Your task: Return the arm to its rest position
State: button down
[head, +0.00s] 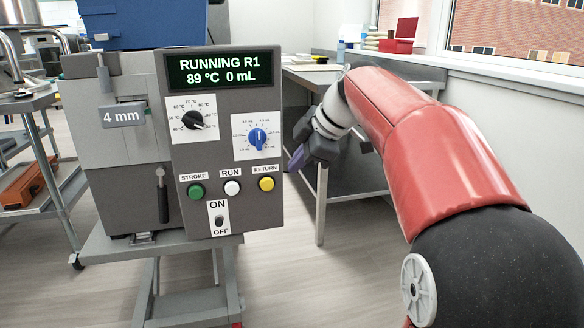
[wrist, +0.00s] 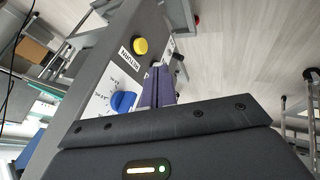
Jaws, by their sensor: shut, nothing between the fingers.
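My red arm reaches in from the right in the head view. My gripper (head: 297,158) is to the right of the depositor's control panel (head: 226,95), apart from it, level with the lower dial and buttons. In the wrist view my gripper (wrist: 158,85) has its purple fingers together with nothing between them. The panel display (head: 219,70) reads "RUNNING R1, 89 °C 0 mL". Below are a black dial (head: 192,120), a blue dial (head: 257,139), a green STROKE button (head: 196,191), a white RUN button (head: 232,188), a yellow RETURN button (head: 266,184) and an ON/OFF switch (head: 219,219).
The depositor stands on a grey wheeled stand (head: 188,298). A steel table (head: 330,80) with papers and a red box (head: 400,38) stands behind my arm, near the window. A cart (head: 40,150) is at the left. Open floor (head: 310,280) lies right of the stand.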

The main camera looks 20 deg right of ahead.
jog(key=s+f+m+h, duration=0.1)
jog(key=s+f+m, duration=0.4)
jog(key=s, duration=0.3)
jog(key=s+a+f+m+h+p, duration=0.1)
jog(key=s+f+m+h, duration=0.1)
jog(key=s+f+m, duration=0.3)
jog(key=s+f+m+h, duration=0.1)
jog(key=s+f+m, duration=0.5)
jog(key=s, duration=0.7)
jog(key=shift+s+a+m+h, duration=0.2)
jog(key=shift+a+m+h, duration=0.1)
jog(key=shift+a+m, duration=0.1)
dwell(3.6)
